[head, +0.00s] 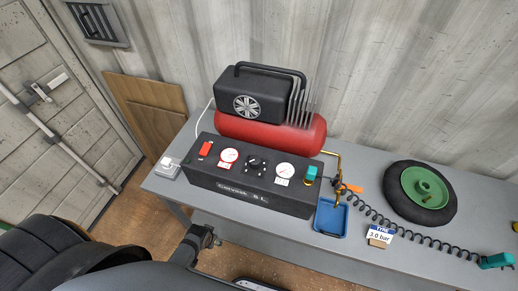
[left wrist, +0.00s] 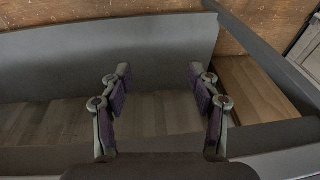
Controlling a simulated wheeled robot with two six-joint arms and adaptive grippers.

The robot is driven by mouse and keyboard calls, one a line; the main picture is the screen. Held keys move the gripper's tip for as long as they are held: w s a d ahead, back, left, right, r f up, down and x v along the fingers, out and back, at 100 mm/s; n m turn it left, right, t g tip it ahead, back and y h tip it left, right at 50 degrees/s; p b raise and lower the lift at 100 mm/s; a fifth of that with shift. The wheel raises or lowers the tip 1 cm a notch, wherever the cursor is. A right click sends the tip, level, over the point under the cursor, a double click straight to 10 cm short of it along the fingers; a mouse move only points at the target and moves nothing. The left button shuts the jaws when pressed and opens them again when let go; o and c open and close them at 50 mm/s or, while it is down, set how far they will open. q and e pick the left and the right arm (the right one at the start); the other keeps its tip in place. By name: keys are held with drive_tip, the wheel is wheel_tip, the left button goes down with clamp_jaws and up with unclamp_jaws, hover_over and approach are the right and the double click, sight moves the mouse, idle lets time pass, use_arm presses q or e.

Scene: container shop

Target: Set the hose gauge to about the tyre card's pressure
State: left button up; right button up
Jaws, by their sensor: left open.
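The tyre card (head: 380,234) stands at the bench's front edge and reads 3.0 bar. The black control box (head: 245,194) has a red-rimmed gauge (head: 229,156) on the left, a black knob (head: 256,164) in the middle and a white gauge (head: 285,171) on the right. The gauge labels and needles are too small to read, so I cannot tell which is the hose gauge. A red switch (head: 206,148) and a teal part (head: 311,173) sit at the box's ends. My left gripper (left wrist: 158,82) is open and empty in the left wrist view, away from the controls.
A red-tanked compressor (head: 270,132) stands behind the box. A blue tray (head: 331,218), an orange valve lever (head: 349,187), a coiled hose (head: 408,233) with a teal end (head: 497,260) and a green-rimmed wheel (head: 423,190) lie to the right. Dark tyres (head: 42,252) stand at lower left.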

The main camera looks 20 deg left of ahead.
use_arm(q)
drive_tip(key=w+d+r+t+p, duration=0.1)
drive_tip(key=w+r+p, duration=0.35)
drive_tip(key=r, duration=1.25)
wheel_tip(320, 180, up, 22)
drive_tip(key=n+h, duration=0.4)
drive_tip(key=n, duration=2.3)
hover_over(254, 160)
drive_tip(key=s+a, duration=0.3)
drive_tip(key=p+x, duration=0.2)
drive_tip(key=x, duration=0.7)
drive_tip(key=shift+w+d+p, duration=0.15)
drive_tip(key=shift+p, duration=0.2)
drive_tip(key=shift+w+d+f, duration=0.1)
drive_tip(key=shift+w+f, duration=0.05)
drive_tip(key=shift+f, duration=0.35)
use_arm(e)
wheel_tip(254, 160, up, 8)
drive_tip(key=w, duration=0.1)
drive_tip(key=shift+w, duration=0.35)
use_arm(q)
drive_tip(key=shift+c, duration=0.5)
use_arm(e)
drive_tip(key=shift+r, duration=0.1)
